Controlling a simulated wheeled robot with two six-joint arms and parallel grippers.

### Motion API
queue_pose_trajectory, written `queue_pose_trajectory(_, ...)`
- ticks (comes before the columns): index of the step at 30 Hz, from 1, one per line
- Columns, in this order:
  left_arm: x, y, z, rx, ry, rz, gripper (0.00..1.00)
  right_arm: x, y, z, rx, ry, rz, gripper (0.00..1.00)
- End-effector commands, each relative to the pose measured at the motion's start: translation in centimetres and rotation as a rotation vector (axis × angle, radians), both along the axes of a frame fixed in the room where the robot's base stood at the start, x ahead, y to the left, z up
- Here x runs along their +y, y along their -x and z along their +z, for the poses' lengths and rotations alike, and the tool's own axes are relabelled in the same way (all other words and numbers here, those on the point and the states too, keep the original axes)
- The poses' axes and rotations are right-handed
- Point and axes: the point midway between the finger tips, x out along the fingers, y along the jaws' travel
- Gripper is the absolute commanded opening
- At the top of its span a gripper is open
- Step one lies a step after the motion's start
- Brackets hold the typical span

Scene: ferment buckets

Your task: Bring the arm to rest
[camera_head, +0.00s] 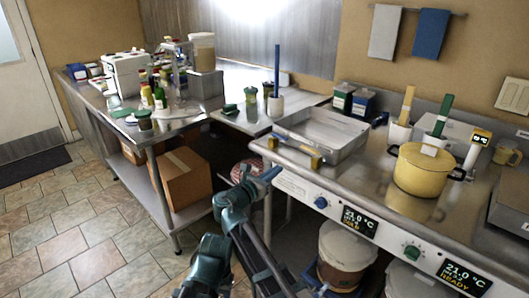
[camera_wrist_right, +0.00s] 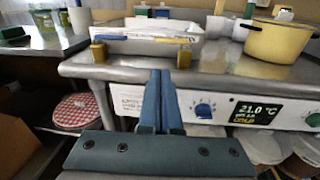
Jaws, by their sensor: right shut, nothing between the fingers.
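My right arm reaches up from the bottom of the head view. Its gripper (camera_head: 270,173) is in front of the steel counter's front edge, left of the control panel. In the right wrist view the two blue-grey fingers (camera_wrist_right: 161,82) lie together, shut and empty, pointing toward the counter. They touch nothing that I can make out. My left gripper is not in view.
A yellow pot (camera_head: 420,175) stands to the right. Lidded buckets (camera_head: 345,252) stand below. A cardboard box (camera_head: 182,180) is under the left table.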

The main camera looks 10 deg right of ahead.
Motion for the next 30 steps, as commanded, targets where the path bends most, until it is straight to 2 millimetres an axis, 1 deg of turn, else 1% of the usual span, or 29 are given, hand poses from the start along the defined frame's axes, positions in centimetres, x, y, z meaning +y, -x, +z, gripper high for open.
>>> queue_pose_trajectory(1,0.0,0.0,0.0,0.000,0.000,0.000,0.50,-1.1,0.7,-0.9,-0.016,-0.067,-0.024,0.00)
queue_pose_trajectory(2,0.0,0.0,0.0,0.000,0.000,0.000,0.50,-1.9,1.3,-1.6,-0.031,-0.127,-0.044,0.00)
queue_pose_trajectory(5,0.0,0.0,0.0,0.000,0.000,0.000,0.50,-4.9,3.8,-5.3,-0.108,-0.403,-0.156,0.00)
queue_pose_trajectory(6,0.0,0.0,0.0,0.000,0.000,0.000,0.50,-6.0,5.1,-7.0,-0.148,-0.533,-0.221,0.00)
queue_pose_trajectory(8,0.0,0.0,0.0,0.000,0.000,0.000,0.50,-7.3,7.2,-9.6,-0.215,-0.727,-0.334,0.00)
queue_pose_trajectory(9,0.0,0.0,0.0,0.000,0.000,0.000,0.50,-7.8,8.7,-11.3,-0.260,-0.852,-0.415,0.00)
queue_pose_trajectory(11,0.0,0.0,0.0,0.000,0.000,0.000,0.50,-8.2,10.8,-13.6,-0.330,-1.027,-0.548,0.00)
queue_pose_trajectory(12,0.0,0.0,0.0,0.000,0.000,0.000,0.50,-8.2,12.3,-15.0,-0.375,-1.133,-0.642,0.00)
queue_pose_trajectory(15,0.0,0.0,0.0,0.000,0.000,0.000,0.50,-7.7,15.1,-17.6,-0.472,-1.344,-0.858,0.00)
queue_pose_trajectory(18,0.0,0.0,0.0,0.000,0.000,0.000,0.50,-6.8,17.2,-19.1,-0.543,-1.483,-1.039,0.00)
queue_pose_trajectory(24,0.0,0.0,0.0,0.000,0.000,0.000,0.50,-4.8,20.2,-20.7,-0.643,-1.655,-1.340,0.00)
queue_pose_trajectory(30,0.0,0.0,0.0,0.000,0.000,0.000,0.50,-2.8,22.6,-21.2,-0.716,-1.759,-1.615,0.00)
